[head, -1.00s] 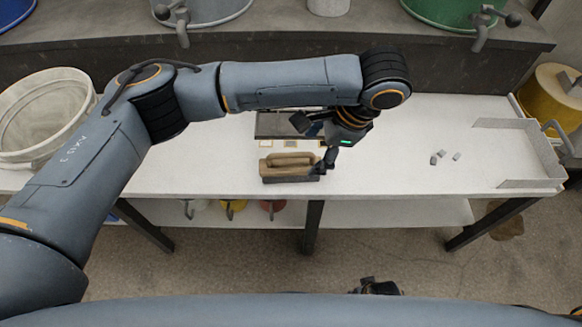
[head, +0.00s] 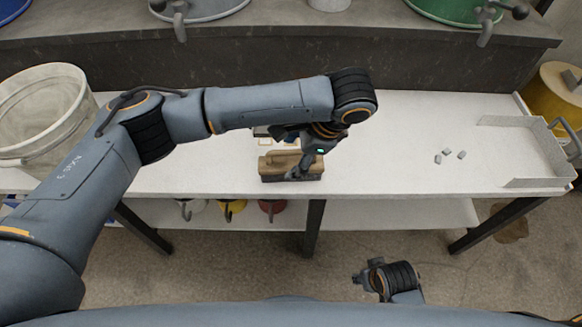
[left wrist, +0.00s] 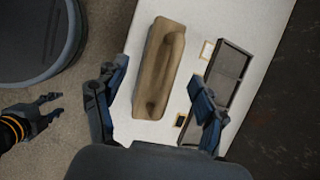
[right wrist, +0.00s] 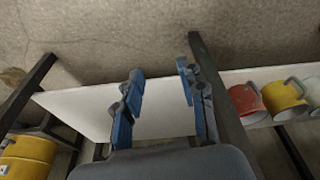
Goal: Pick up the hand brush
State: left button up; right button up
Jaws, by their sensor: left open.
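The hand brush (head: 278,164) lies on the white tabletop near the front edge, with a tan wooden back and a raised handle. In the left wrist view the brush (left wrist: 158,72) lies ahead of and between the spread fingers. My left gripper (head: 300,163) is at the brush's right end in the head view; its fingers (left wrist: 157,105) are open, and I see no grip on the brush. My right gripper (head: 362,278) hangs in front of the table, low in the head view. In the right wrist view its fingers (right wrist: 158,90) are apart with nothing between them.
A dark tray (left wrist: 231,75) lies behind the brush. A white sieve-like bucket (head: 45,120) stands at left. Coloured mugs (head: 232,208) are below.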

aim_at(284, 163)
pick_arm(q)
jog(key=b+x, duration=0.2)
jog(key=x, duration=0.2)
jog(key=shift+w+d+f, duration=0.1)
jog(key=shift+f, duration=0.1)
jog(key=shift+w+a+f, duration=0.1)
jog(key=shift+a+f, duration=0.1)
jog(key=shift+f, duration=0.2)
pick_arm(e)
jog(key=w+v, duration=0.1)
jog(key=v, duration=0.6)
jog(key=shift+w+r, duration=0.3)
jog(key=shift+w, duration=0.2)
pick_arm(q)
jog(key=shift+c, duration=0.4)
jog(key=c, duration=1.3)
jog(key=shift+r, duration=0.15)
